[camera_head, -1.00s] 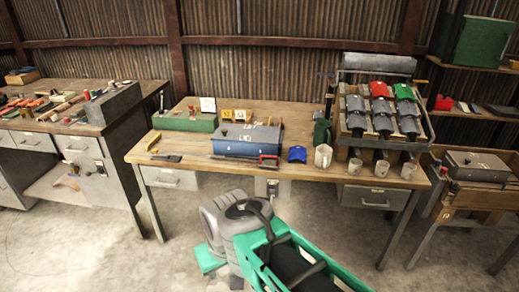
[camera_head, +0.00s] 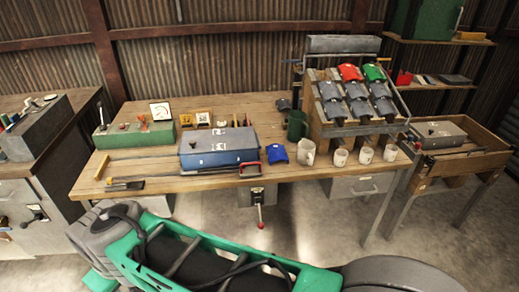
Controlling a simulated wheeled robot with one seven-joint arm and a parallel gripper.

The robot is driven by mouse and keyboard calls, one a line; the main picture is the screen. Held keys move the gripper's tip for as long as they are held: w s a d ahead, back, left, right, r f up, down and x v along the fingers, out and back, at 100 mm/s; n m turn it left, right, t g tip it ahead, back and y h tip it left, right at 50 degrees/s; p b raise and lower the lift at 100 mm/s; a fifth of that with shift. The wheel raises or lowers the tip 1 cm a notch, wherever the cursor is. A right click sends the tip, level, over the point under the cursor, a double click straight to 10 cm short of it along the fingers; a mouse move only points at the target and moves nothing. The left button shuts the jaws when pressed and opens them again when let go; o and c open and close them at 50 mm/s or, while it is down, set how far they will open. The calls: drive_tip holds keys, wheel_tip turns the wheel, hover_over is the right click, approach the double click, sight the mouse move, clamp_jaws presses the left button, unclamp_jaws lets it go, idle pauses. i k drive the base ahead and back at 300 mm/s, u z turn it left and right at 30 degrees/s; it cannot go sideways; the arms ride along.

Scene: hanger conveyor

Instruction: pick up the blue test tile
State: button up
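The blue test tile (camera_head: 277,154) is a small, bright blue, curved piece. My green and grey arm crosses the bottom of the view, below and in front of the bench. My gripper is not in view, so its state does not show.
A blue toolbox (camera_head: 218,150) stands left of the tile. A rack (camera_head: 318,126) holds grey, red and green tiles. A red-knobbed lever (camera_head: 260,208) hangs below the bench edge.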

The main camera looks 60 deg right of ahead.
sight(275, 151)
drive_tip(key=z, duration=0.35)
drive_tip(key=i, duration=0.8)
drive_tip(key=z, duration=1.1)
drive_tip(key=i, duration=0.55)
drive_tip(key=z, duration=0.5)
